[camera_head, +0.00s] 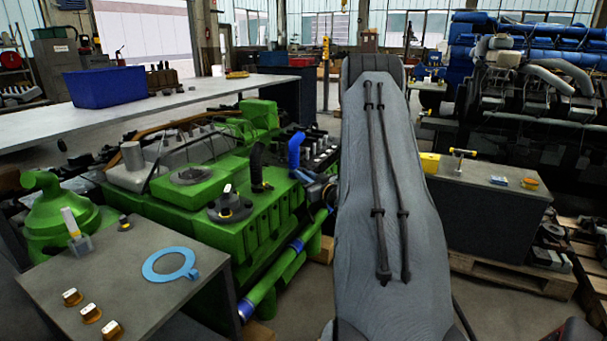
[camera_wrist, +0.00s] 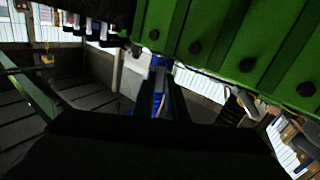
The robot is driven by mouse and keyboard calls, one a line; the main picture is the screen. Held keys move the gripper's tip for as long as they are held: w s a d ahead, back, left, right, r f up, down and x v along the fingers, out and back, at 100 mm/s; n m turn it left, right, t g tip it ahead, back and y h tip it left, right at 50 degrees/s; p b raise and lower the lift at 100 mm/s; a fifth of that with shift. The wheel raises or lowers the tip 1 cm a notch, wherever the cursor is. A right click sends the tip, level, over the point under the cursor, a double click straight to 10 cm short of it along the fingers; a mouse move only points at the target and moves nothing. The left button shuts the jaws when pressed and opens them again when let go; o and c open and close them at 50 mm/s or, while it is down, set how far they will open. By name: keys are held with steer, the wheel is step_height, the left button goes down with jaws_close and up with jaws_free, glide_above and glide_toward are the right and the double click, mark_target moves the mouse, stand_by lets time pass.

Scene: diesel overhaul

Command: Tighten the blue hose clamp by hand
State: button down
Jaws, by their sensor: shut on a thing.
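The green engine (camera_head: 240,190) stands left of my arm in the head view. A green pipe (camera_head: 270,288) runs along its near side with blue bands, one mid-pipe (camera_head: 297,243) and one at the lower end (camera_head: 245,311). I cannot tell from the head view which band is the hose clamp. In the wrist view my gripper (camera_wrist: 162,88) has its dark fingers close together, shut on a blue piece (camera_wrist: 158,61) at the tips, which looks like the blue hose clamp. Its grip points are mostly hidden. In the head view my gripper is hidden behind my arm.
The engine's green ribbed side (camera_wrist: 225,40) is close above the fingers in the wrist view. A grey stand (camera_head: 120,265) with a light blue ring (camera_head: 148,266) is at the front left. A dark cabinet (camera_head: 480,210) stands right of my arm.

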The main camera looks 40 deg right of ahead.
steer(key=shift+m, duration=0.6)
steer(key=c, duration=1.8)
jaws_free()
steer(key=shift+s, duration=0.1)
steer(key=s, duration=0.7)
steer(key=shift+s+a, duration=0.35)
steer(key=shift+a, duration=0.05)
